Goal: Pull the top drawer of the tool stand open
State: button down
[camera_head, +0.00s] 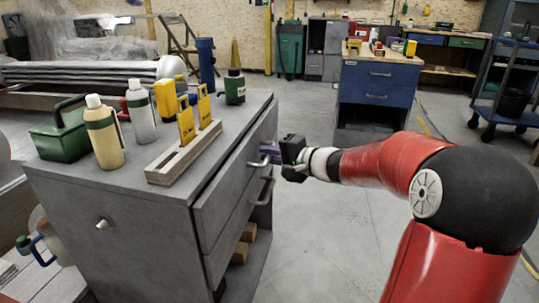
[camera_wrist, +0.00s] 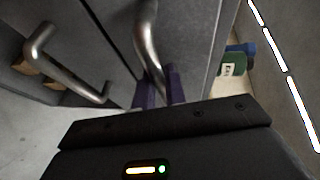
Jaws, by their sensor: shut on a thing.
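The grey tool stand (camera_head: 110,215) stands at the left of the head view. Its top drawer (camera_head: 232,178) has a metal bar handle (camera_wrist: 148,45), seen close up in the wrist view. My gripper (camera_head: 272,155) reaches the drawer front from the right, with its purple fingers (camera_wrist: 158,88) shut on this handle. The fingers hide part of the bar. A second bar handle (camera_head: 264,189) on the drawer below is free and also shows at the left of the wrist view (camera_wrist: 62,68). I cannot tell whether the top drawer stands slightly out.
On the stand are a yellow-tool rack (camera_head: 180,160), several bottles and a green caddy (camera_head: 62,137). A dark green bottle (camera_head: 235,88) stands near the far edge. A blue drawer bench (camera_head: 377,88) is behind. The floor (camera_head: 325,225) right of the stand is clear.

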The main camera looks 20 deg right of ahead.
jog(key=s+d, duration=0.6)
jog(key=d, duration=0.4)
jog(key=s+d, duration=0.6)
jog(key=d, duration=0.5)
jog(key=shift+s+d+b, duration=0.2)
jog(key=shift+b, duration=0.1)
jog(key=c, duration=1.5)
grip_release()
jog(key=shift+o, duration=0.2)
jog(key=v, duration=0.7)
jog(key=shift+s+d+p, duration=0.3)
jog(key=shift+p, duration=0.1)
